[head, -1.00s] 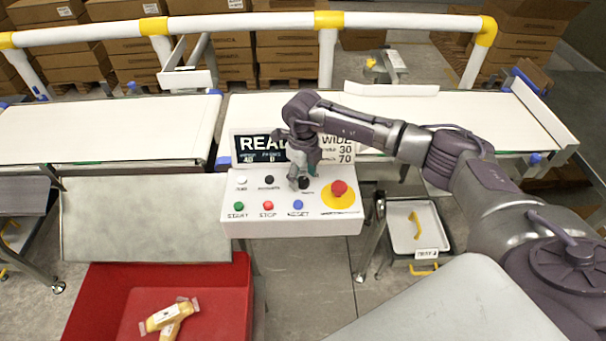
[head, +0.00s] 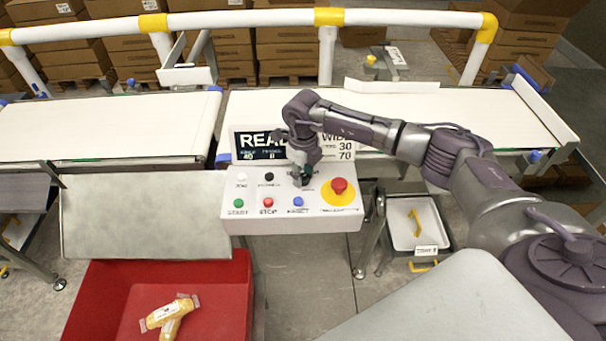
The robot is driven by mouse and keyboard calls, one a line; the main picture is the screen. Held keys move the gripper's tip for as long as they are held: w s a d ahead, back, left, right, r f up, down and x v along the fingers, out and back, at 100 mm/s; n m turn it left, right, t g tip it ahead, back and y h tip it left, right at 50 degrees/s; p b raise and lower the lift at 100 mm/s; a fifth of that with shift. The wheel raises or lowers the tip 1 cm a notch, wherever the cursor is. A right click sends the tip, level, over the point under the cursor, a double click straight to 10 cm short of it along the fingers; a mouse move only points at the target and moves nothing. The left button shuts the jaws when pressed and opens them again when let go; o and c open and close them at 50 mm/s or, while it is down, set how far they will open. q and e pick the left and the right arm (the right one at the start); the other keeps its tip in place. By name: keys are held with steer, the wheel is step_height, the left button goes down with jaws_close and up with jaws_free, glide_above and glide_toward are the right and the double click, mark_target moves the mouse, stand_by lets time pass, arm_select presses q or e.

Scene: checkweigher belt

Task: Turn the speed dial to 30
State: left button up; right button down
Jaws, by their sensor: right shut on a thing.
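The white control panel (head: 245,222) stands at the front of the belt. My right gripper (head: 303,180) points down at the panel's upper row of controls. It is shut on the speed dial, which its fingers almost wholly hide, so the dial's pointer cannot be read. The dark display (head: 258,145) behind the panel shows "REA…", partly covered by my arm, with a small 40 below. A white card (head: 345,150) beside it shows "WID…", 30 and 70. My left gripper is not in view.
A red emergency button (head: 339,186) on yellow sits close right of my gripper. Green (head: 238,203), red (head: 268,202) and blue (head: 298,202) buttons line the panel's front. A red bin (head: 100,290) with yellow packs (head: 168,315) stands at front left.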

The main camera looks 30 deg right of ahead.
mark_target(303, 176)
steer(key=n+b, duration=0.3)
steer(key=b, duration=0.1)
steer(key=shift+f+n, duration=0.2)
steer(key=shift+n, duration=0.2)
steer(key=n+b, duration=0.2)
steer(key=n, duration=0.1)
steer(key=shift+r+n+b, duration=0.1)
steer(key=shift+n+b, duration=0.2)
steer(key=shift+b, duration=0.05)
steer(key=shift+r+n+b, duration=0.1)
steer(key=shift+n+b, duration=0.3)
steer(key=shift+n, duration=0.1)
steer(key=c, duration=0.8)
jaws_free()
steer(key=shift+o, duration=0.2)
step_height(303, 176, up, 12)
